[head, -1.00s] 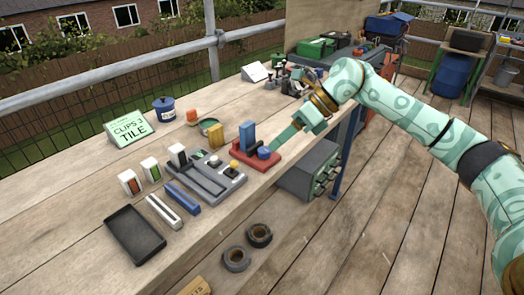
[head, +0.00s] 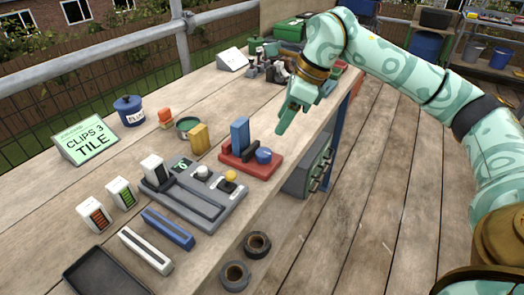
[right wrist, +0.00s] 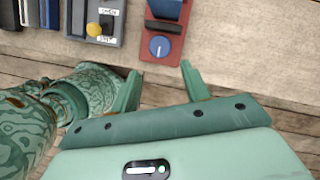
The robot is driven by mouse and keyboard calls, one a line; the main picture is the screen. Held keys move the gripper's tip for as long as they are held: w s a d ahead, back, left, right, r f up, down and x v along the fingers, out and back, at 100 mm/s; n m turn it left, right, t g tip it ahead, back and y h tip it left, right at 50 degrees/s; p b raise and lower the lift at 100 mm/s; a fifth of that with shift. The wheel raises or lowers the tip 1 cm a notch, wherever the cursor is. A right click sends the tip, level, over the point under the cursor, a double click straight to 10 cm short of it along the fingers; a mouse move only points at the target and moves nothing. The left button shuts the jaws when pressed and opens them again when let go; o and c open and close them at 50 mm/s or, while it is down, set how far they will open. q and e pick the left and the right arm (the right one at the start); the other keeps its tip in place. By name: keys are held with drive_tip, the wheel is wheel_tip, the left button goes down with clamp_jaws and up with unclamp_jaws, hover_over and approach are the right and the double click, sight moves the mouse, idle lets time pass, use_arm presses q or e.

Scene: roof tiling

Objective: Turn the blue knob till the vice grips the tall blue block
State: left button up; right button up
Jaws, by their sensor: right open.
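The red vice (head: 235,160) sits on the bench near its front edge. The tall blue block (head: 240,135) stands upright in it, beside a dark jaw (head: 254,149). I cannot tell whether the jaw presses on the block. The round blue knob (head: 263,155) is on the vice's right end. In the right wrist view, the knob (right wrist: 159,47) faces me with a pale line near upright, and the block (right wrist: 168,8) is cut off at the top. My right gripper (head: 284,127) is open and empty, apart from the knob. My left gripper is out of view.
A grey fixture (head: 215,207) with a yellow button (head: 230,176) stands left of the vice. A yellow block (head: 199,139), a green dish (head: 187,126) and a blue pot (head: 129,109) lie behind it.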

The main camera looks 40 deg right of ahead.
sight(264, 151)
drive_tip(key=b+x, duration=0.3)
drive_tip(key=x, duration=0.7)
drive_tip(key=shift+w+f+b, duration=0.1)
drive_tip(key=shift+f+b, duration=0.15)
drive_tip(key=shift+b, duration=0.15)
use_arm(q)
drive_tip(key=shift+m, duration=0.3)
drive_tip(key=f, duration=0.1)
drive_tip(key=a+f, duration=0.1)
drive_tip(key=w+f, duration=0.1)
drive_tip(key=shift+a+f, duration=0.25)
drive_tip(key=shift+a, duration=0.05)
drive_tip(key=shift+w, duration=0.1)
use_arm(e)
drive_tip(key=c, duration=0.7)
